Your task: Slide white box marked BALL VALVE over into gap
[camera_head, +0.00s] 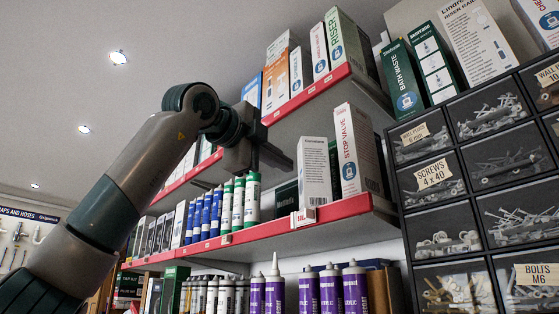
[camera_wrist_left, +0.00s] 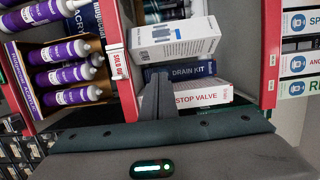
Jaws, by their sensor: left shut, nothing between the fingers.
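A white box (camera_head: 314,170) stands on the middle red-edged shelf; it also shows in the wrist view (camera_wrist_left: 176,40), where its marking is too small to read. My left gripper (camera_head: 276,156) is shut and empty in front of the shelf, left of the white box in the head view. In the wrist view its fingers (camera_wrist_left: 157,88) overlap the boxes; contact cannot be told. My right gripper is out of view.
Green and white tubes (camera_head: 238,203) stand left on that shelf. An upper shelf with boxes (camera_head: 342,38) overhangs. Screw drawers (camera_head: 433,175) stand at right.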

